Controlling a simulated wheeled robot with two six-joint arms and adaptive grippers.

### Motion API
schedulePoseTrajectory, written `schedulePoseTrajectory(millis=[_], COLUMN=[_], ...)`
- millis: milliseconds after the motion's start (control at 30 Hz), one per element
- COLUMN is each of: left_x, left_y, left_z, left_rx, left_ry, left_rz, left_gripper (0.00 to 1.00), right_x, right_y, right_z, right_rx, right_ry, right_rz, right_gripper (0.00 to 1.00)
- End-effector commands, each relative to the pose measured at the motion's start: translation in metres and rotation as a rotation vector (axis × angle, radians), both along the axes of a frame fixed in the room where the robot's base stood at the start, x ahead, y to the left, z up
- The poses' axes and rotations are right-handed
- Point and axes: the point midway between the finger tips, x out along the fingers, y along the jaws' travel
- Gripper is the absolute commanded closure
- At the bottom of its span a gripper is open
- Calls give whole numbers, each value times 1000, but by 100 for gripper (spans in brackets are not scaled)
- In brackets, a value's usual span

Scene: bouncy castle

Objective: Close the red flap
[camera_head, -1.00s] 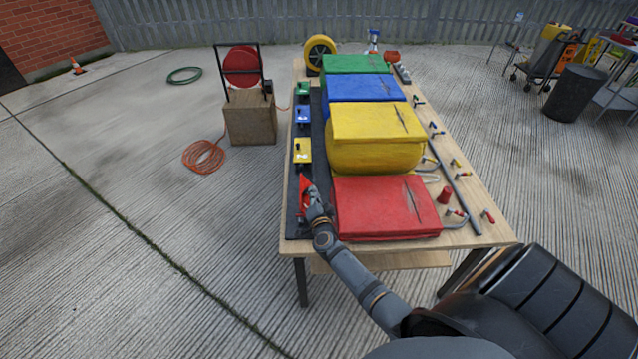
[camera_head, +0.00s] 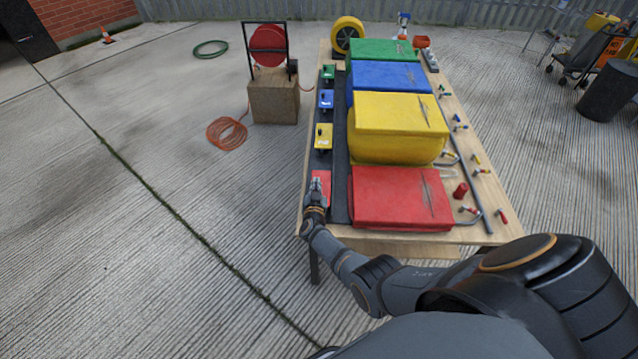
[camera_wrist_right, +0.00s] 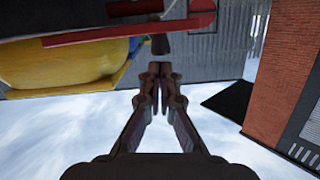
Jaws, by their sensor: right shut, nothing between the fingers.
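The red flap (camera_head: 322,177) is at the near end of the dark strip along the table's left side, left of the red inflatable block (camera_head: 395,194). Its face shows upward in the head view, partly hidden by my gripper. In the right wrist view the red flap (camera_wrist_right: 120,34) shows edge-on as a thin strip, with a dark knob below it. My right gripper (camera_head: 316,188) is at the flap's near end. In the wrist view its fingers (camera_wrist_right: 154,72) are together and empty, just beside the knob; contact is unclear. My left gripper is out of view.
Yellow (camera_head: 324,138), blue (camera_head: 326,100) and green (camera_head: 328,73) flaps lie further along the dark strip. Yellow (camera_head: 395,120), blue and green blocks fill the table's middle. A hose reel (camera_head: 268,46) on a wooden box stands left.

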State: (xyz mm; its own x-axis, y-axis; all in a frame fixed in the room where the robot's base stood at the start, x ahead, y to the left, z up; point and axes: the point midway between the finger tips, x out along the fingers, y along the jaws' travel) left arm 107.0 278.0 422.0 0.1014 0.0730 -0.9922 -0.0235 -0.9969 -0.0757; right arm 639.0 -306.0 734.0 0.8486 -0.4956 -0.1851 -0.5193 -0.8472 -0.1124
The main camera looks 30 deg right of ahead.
Motion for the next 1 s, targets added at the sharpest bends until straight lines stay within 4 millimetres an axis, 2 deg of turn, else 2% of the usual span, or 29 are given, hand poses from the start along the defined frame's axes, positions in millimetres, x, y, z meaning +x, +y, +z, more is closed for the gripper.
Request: schedulePoseTrajectory(millis=[800,1000], left_x=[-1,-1], left_y=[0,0], left_z=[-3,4], left_rx=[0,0], left_ry=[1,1], left_rz=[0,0], left_gripper=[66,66], right_x=[2,-1], right_y=[4,6], right_z=[-5,-1], right_rx=[4,4], right_ry=[-1,0], right_rz=[0,2], right_gripper=[100,100])
